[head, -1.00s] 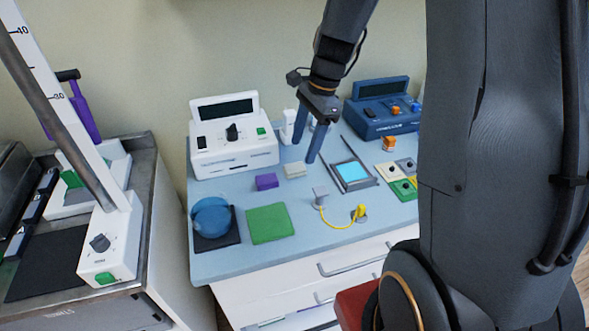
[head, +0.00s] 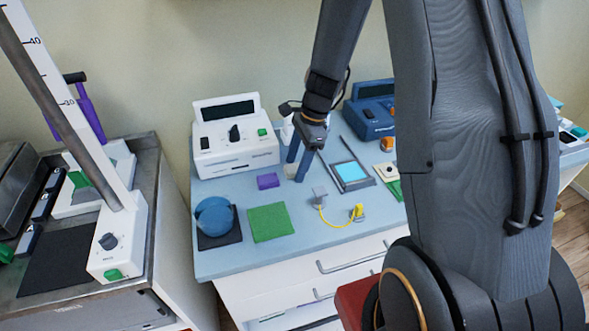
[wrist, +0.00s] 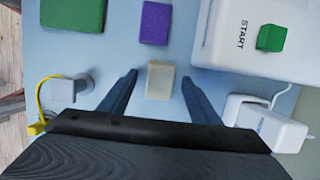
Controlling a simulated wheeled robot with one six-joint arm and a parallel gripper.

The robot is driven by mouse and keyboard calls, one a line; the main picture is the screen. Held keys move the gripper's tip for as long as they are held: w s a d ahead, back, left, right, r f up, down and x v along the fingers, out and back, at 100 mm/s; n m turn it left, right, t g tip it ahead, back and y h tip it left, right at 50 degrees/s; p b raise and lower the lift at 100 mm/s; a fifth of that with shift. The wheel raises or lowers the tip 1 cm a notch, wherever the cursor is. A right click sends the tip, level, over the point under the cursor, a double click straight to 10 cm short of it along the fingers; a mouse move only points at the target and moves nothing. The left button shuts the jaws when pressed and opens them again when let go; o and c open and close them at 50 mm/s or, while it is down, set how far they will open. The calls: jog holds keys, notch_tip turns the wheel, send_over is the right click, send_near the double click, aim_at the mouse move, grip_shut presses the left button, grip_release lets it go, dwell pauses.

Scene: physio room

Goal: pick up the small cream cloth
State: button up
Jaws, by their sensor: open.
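The small cream cloth (wrist: 160,81) lies folded on the pale blue tabletop in the wrist view, between the two open fingers of my gripper (wrist: 160,80). Clear gaps show on both sides of it, and neither finger touches it. In the head view my gripper (head: 296,174) points down close over the table. There the cloth (head: 289,171) is mostly hidden behind the fingers. From these views I cannot tell how far the fingertips are above the table.
A purple block (head: 268,181) and a green cloth (head: 270,222) lie near. A white device (head: 235,145) stands behind at left, and a blue device (head: 370,112) at right. A screen tablet (head: 352,173) and a yellow cable (head: 335,222) lie to the right.

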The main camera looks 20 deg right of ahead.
aim_at(297, 167)
jog(key=shift+c, duration=0.4)
jog(key=c, duration=1)
jog(key=shift+c, duration=0.2)
notch_tip(297, 167, up, 10)
jog(key=b, duration=0.2)
